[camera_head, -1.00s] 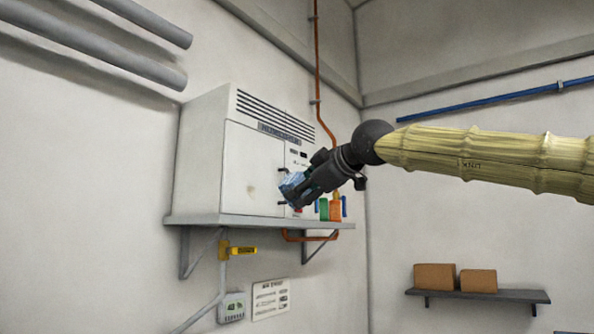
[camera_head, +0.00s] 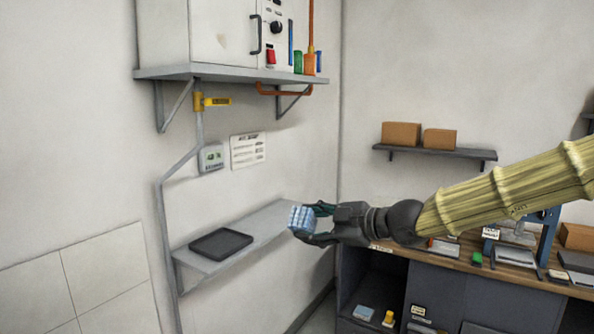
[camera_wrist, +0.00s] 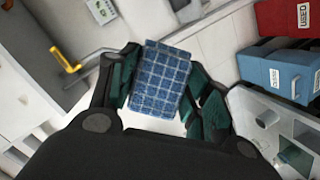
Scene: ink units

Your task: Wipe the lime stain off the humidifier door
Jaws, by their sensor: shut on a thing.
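The humidifier (camera_head: 175,35) is a white cabinet on the upper wall shelf, its top cut off in the head view. Its door (camera_head: 223,22) is shut, with a black handle at its right edge. A small faint brownish mark shows on the lower part of the door. My gripper (camera_head: 312,222) is shut on a blue checked cloth (camera_head: 300,218), well below and right of the door, near the lower shelf. In the wrist view the cloth (camera_wrist: 160,78) sits between the green-padded fingers. The cloth's far side is hidden.
A black tray (camera_head: 220,243) lies on the lower wall shelf (camera_head: 268,226). A yellow valve handle (camera_head: 217,101) and pipe are under the upper shelf. A cluttered workbench (camera_head: 460,262) stands right. The wrist view shows a red bin (camera_wrist: 285,22) and a blue bin (camera_wrist: 285,70).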

